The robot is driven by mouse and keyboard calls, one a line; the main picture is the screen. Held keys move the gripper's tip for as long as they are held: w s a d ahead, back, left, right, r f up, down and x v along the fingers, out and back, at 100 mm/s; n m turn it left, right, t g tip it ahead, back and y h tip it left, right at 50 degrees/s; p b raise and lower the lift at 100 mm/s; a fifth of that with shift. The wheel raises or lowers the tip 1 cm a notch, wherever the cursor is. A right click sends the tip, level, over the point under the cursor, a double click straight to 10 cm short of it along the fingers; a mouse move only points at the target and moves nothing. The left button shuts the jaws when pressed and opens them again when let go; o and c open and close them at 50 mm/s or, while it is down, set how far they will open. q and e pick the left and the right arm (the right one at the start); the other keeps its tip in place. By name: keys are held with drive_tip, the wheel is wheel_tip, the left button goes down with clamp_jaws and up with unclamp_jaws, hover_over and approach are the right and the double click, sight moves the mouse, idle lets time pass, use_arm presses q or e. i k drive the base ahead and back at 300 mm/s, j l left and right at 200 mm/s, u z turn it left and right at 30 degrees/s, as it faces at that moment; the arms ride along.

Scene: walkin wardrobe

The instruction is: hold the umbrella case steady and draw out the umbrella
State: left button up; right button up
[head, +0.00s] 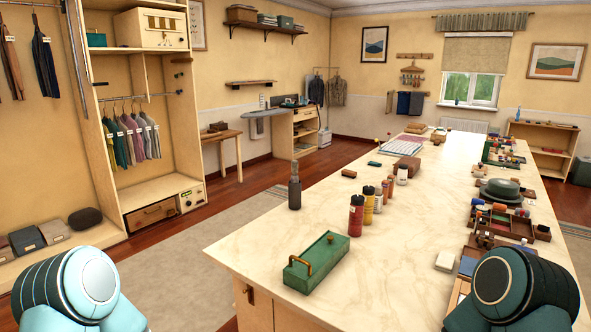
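A slim dark grey upright object (295,190) stands on the left edge of the long marble-topped counter (390,245). It has a narrower upper part and looks like the umbrella case with the umbrella in it, though it is too small to be sure. Nothing is touching it. Only rounded upper parts of my two arms show, at the bottom left and bottom right corners. Both grippers are out of view.
A green box with a brass handle (316,262) lies on the near counter. A red bottle (356,216) and yellow and dark bottles stand right of the grey object. Trays of small items (505,222) fill the right side. The front middle of the counter is clear.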

sight(294, 179)
drive_tip(key=i+j+z, duration=0.4)
drive_tip(key=i+j, duration=0.2)
drive_tip(key=i+j+z, duration=0.15)
drive_tip(key=j, duration=0.15)
drive_tip(key=i+j+z, duration=0.1)
drive_tip(key=j, duration=0.25)
drive_tip(key=i+j+z, duration=0.15)
drive_tip(key=j, duration=0.15)
drive_tip(key=j+z, duration=0.25)
drive_tip(key=j, duration=0.5)
drive_tip(key=j+z, duration=0.25)
drive_tip(key=j, duration=0.45)
drive_tip(key=j+z, duration=0.25)
drive_tip(key=j, duration=0.5)
drive_tip(key=k+j+z, duration=0.1)
drive_tip(key=j+z, duration=0.15)
drive_tip(key=j, duration=0.45)
drive_tip(key=j+z, duration=0.4)
drive_tip(key=j, duration=0.6)
drive_tip(key=j+z, duration=0.4)
drive_tip(key=j, duration=0.55)
drive_tip(key=j+z, duration=0.35)
drive_tip(key=j, duration=0.6)
drive_tip(key=i+j, duration=0.05)
